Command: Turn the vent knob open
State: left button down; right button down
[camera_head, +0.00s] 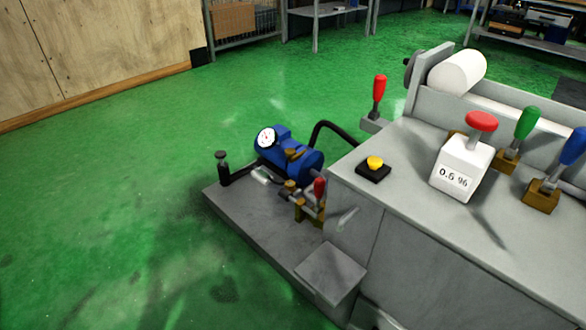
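No knob in the camera_head view is labelled as a vent, so I cannot tell for sure which one it is. A blue pump (288,152) with a round white gauge (266,138) stands on a low grey plate (250,237) left of the machine. A small brass knob (292,154) sits against the pump's side. Another brass fitting (290,187) is in front of it, near a red-handled lever (319,188). A black-topped post (222,163) stands at the plate's left corner. Neither of my grippers is in view.
The grey machine (425,215) fills the right. On it are a yellow button (375,163), a white "0.5 %" box (462,168) with a red top, and red (379,92), green (526,122) and blue (573,145) levers. Green floor (110,190) at left is clear.

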aim_at(289, 152)
jog(key=j+z, duration=0.15)
jog(key=z, duration=0.2)
jog(key=j+z, duration=0.15)
jog(key=z, duration=0.25)
jog(key=j+z, duration=0.15)
jog(key=z, duration=0.2)
jog(key=j+z, duration=0.3)
jog(key=j, duration=0.25)
jog(key=k+j+z, duration=0.15)
jog(key=j+z, duration=0.15)
jog(key=j, duration=0.2)
jog(key=k+j+z, duration=0.1)
jog(key=j, duration=0.25)
jog(key=k+j, duration=0.15)
jog(key=j, duration=0.25)
jog(key=k+j+z, duration=0.15)
jog(key=j, duration=0.2)
